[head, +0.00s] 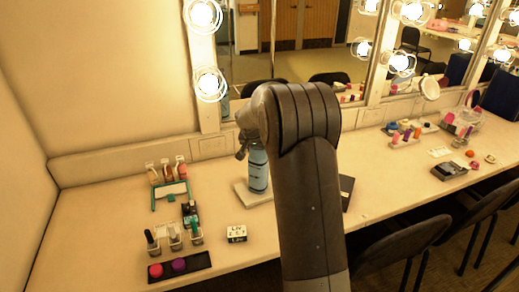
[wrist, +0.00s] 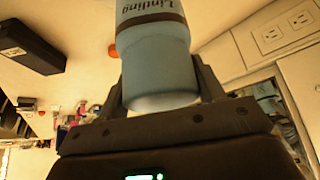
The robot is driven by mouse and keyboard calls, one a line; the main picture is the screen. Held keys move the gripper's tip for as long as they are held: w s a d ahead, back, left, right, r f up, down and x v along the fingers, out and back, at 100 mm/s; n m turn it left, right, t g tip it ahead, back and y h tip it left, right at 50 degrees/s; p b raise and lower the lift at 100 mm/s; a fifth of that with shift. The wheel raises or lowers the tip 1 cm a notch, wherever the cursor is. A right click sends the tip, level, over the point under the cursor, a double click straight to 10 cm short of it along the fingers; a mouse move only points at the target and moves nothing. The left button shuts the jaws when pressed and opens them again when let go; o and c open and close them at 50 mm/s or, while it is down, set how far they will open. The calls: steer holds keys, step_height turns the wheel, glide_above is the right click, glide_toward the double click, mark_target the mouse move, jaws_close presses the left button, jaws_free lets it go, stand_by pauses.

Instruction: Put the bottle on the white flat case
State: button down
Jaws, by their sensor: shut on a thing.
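A blue bottle (head: 258,178) with a dark band stands upright at the left of my arm in the head view. The bottle (wrist: 155,55) fills the upper middle of the wrist view, between the two fingers of my gripper (wrist: 163,88), which is shut on it. In the head view my gripper (head: 247,143) is at the bottle's upper part, partly hidden by my arm. The white flat case (head: 244,196) lies on the counter, and the bottle's base shows over it. I cannot tell whether the base touches the case. My arm hides the case's right side.
A small lettered box (head: 236,233) sits just in front of the case. Nail polish bottles (head: 174,236), a dark tray (head: 180,267) and a green-framed item (head: 171,193) stand to the left. A dark flat box (head: 346,190) is right of my arm. The mirror rises behind.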

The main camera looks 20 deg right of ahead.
steer(key=shift+c, duration=1.8)
jaws_free()
steer(key=shift+f, duration=0.1)
steer(key=s+a+r+n, duration=0.1)
steer(key=s+a+r, duration=0.2)
steer(key=s+r, duration=0.35)
steer(key=s+a+r, duration=0.3)
steer(key=s+r, duration=0.3)
steer(key=r, duration=0.2)
steer(key=s+a+n+y, duration=0.1)
steer(key=s+a+n, duration=0.2)
steer(key=s, duration=1.2)
steer(key=s+a+n+y, duration=0.2)
steer(key=s+a+n, duration=0.1)
steer(key=s, duration=1.3)
steer(key=shift+a+f+t+y, duration=0.3)
steer(key=shift+a+f+t, duration=0.15)
steer(key=shift+a, duration=0.25)
steer(key=shift+s, duration=0.1)
